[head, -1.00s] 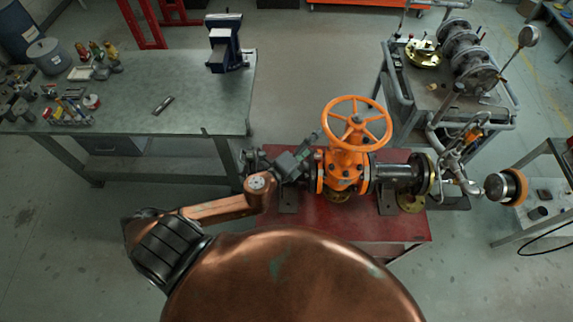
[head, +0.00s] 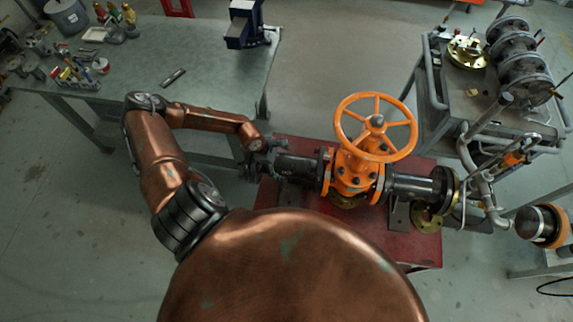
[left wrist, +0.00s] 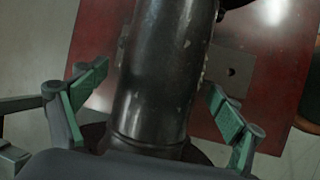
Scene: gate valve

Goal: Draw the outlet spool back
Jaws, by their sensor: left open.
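The orange gate valve (head: 355,172) with its handwheel (head: 376,127) stands over a red bench (head: 290,208). A dark pipe spool (head: 298,167) extends left from the valve, and another dark spool (head: 412,186) extends right to a flange. The pictures do not label which is the outlet. My left gripper (head: 264,160) is at the left spool's free end. In the left wrist view, its green fingers (left wrist: 156,80) are open, one on each side of the dark spool (left wrist: 160,60). Contact cannot be told. My right gripper is not in view.
A workbench (head: 215,75) with a blue vise (head: 243,25) and small tools is at upper left. A grey cart (head: 450,105) with flanged parts stands at upper right. Bent pipework (head: 478,175) and an orange-rimmed cylinder (head: 540,225) are right of the valve.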

